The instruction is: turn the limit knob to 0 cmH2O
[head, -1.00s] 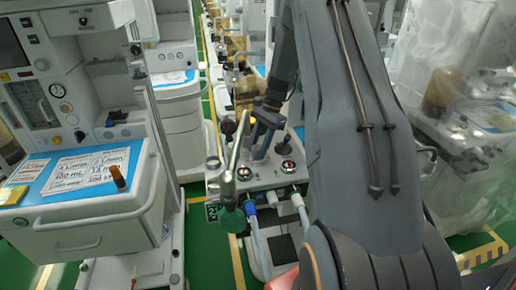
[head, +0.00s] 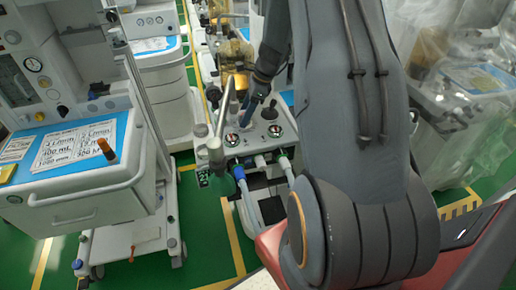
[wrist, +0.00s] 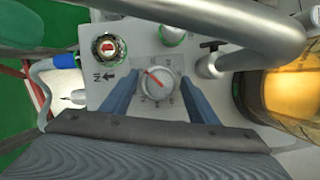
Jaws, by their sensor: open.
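The limit knob (wrist: 158,80) is a round pale dial with a red pointer line and a ring of printed marks, seen from above in the wrist view. Its pointer slants to the upper left; the printed numbers are too small to read. My gripper (wrist: 157,76) is open, with one blue finger on each side of the knob and a visible gap on both sides. In the head view, my gripper (head: 251,108) reaches down over the cart's white top panel (head: 254,146); the knob cannot be made out there.
A red-centred round fitting (wrist: 109,47) sits left of the knob. A thick grey tube (wrist: 225,28) crosses above it, and an amber canister (wrist: 292,90) stands at the right. A cart with blue-topped drawers (head: 30,190) stands at the left, with green floor between.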

